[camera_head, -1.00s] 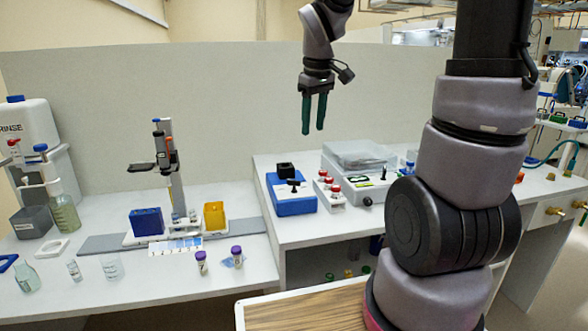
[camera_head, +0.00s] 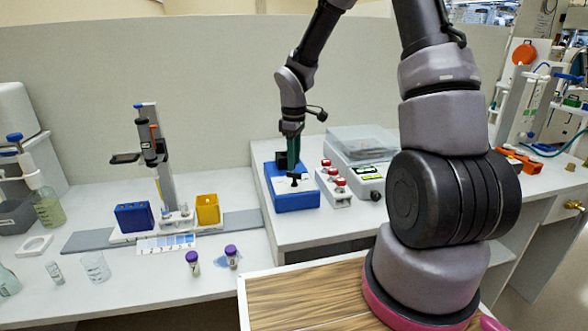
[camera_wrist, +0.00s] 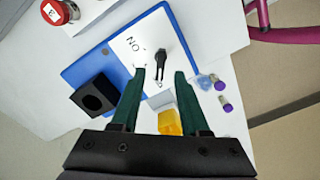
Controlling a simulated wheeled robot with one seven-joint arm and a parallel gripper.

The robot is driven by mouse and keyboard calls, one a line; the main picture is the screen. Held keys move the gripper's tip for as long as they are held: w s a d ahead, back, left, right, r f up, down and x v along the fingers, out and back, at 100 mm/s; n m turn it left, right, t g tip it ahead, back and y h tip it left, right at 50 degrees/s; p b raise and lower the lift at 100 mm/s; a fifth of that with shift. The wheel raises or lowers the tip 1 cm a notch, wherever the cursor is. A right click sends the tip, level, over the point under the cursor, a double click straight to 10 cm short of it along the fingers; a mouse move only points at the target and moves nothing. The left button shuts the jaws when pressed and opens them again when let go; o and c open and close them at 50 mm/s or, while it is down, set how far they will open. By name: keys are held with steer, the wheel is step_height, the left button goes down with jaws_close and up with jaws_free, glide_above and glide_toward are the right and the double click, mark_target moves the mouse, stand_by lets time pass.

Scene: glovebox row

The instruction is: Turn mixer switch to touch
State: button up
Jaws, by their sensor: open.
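The mixer (camera_head: 296,201) is a blue box with a pale top panel, on the raised bench right of centre in the head view. Its black switch lever (camera_wrist: 160,52) stands on the white panel in the wrist view, beside printed letters. The mixer's black square cup head (camera_wrist: 95,97) is to the left of the lever there. My gripper (camera_wrist: 160,74) has two green fingers, open and empty. The lever lies just beyond the fingertips, roughly centred between them in the wrist view. In the head view my gripper (camera_head: 293,170) hangs over the mixer, partly hiding the cup head.
A white block with red-capped vials (camera_head: 335,185) stands right of the mixer, and a boxy device with a clear lid (camera_head: 358,145) behind it. The lower bench holds a stand (camera_head: 163,165), a blue box (camera_head: 134,217) and a yellow box (camera_head: 208,209). A red knob (camera_wrist: 55,11) shows in the wrist view.

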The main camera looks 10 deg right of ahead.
mark_target(294, 173)
steer(key=shift+f, duration=1.75)
jaws_close()
steer(key=m, duration=0.5)
steer(key=shift+m, duration=0.3)
jaws_free()
steer(key=shift+r, duration=0.1)
